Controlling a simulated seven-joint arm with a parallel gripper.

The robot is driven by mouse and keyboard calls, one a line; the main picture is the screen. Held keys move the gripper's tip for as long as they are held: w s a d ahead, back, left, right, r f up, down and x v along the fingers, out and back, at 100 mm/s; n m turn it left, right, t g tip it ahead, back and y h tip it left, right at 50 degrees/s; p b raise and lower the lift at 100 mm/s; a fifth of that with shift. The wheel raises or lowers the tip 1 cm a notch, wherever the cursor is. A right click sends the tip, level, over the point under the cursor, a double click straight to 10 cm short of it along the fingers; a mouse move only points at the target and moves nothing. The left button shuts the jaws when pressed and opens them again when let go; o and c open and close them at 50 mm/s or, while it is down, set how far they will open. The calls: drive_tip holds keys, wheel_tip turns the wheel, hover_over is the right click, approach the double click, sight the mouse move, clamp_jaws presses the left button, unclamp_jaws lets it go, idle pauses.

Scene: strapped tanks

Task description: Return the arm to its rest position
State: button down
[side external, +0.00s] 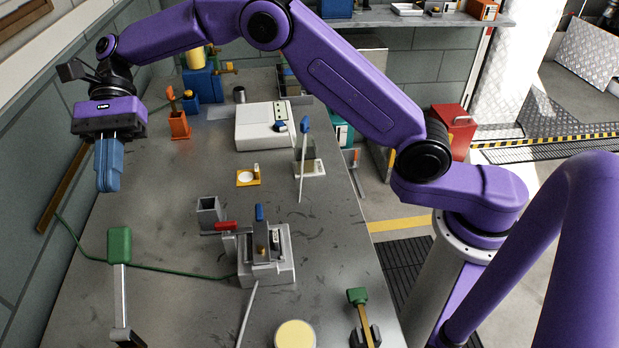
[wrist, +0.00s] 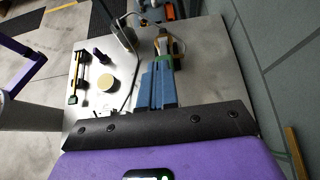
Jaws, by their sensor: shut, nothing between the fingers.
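My gripper (side external: 108,187) is at the upper left in the side external view, high over the left edge of the metal table (side external: 180,315). Its blue fingers point down and are shut together with nothing between them. It touches nothing that I can see. My purple arm reaches across the back of the table from the right. In the wrist view my gripper (wrist: 158,70) shows as blue fingers closed side by side. They hide part of the table and part of a green-topped piece beyond them.
A green-handled lever (side external: 119,245) stands below my gripper, in front. A clamp fixture (side external: 266,262) with red and blue handles is mid-table. A white box (side external: 265,127), orange holder (side external: 180,126) and blue-and-yellow unit (side external: 203,84) are behind. A wall borders the left; the front-left tabletop is partly clear.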

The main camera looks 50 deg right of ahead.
drive_tip(key=s+d+f+n+t+h, duration=0.3)
drive_tip(key=s+d+n, duration=0.7)
drive_tip(key=s+d, duration=0.4)
drive_tip(key=s+d+f+n+t+h, duration=0.3)
drive_tip(key=s+d+n, duration=0.8)
drive_tip(key=s+d, duration=0.4)
drive_tip(key=d+t+h, duration=0.1)
drive_tip(key=d+t, duration=0.1)
drive_tip(key=d, duration=0.1)
drive_tip(key=shift+d+f+n+h, duration=0.2)
drive_tip(key=shift+d+n+h, duration=0.1)
drive_tip(key=shift+d+h, duration=0.1)
